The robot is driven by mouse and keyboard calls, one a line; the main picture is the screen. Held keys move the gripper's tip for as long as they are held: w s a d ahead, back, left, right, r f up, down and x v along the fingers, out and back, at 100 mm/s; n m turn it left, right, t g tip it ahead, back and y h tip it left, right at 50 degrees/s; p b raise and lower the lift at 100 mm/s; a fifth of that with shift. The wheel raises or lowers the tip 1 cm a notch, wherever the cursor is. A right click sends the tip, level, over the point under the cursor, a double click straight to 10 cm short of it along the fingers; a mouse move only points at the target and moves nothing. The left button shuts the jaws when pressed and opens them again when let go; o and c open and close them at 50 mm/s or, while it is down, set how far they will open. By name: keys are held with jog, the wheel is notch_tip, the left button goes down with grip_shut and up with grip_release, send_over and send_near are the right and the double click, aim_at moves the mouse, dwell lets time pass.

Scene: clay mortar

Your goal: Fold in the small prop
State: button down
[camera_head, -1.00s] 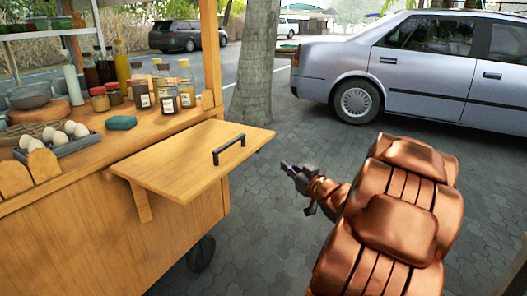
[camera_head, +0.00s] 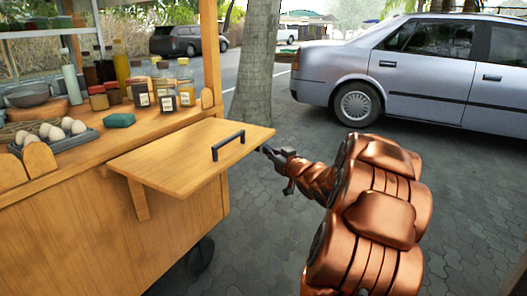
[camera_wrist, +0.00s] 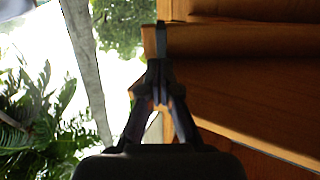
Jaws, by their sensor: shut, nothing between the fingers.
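The small prop (camera_head: 139,198) is a short wooden bracket under the left part of the fold-out wooden leaf (camera_head: 165,165). It stands out beneath the leaf against the cart's side. The leaf is raised and level, with a dark bar handle (camera_head: 229,145) on top. My gripper (camera_head: 266,150) is shut and empty at the leaf's right edge, well to the right of the prop. In the wrist view my gripper (camera_wrist: 161,42) overlaps the wooden edge (camera_wrist: 148,40); I cannot tell whether it touches. The prop cannot be made out surely there.
The wooden cart (camera_head: 110,245) carries bottles (camera_head: 186,82), eggs (camera_head: 67,128) in a tray and a green sponge-like block (camera_head: 119,120). A tree trunk (camera_head: 252,65) and a silver car (camera_head: 400,70) stand behind. The paving (camera_head: 265,235) below the leaf is clear.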

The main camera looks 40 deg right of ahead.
jog(key=shift+b+x, duration=0.55)
jog(key=shift+x, duration=1.3)
jog(key=shift+r, duration=0.15)
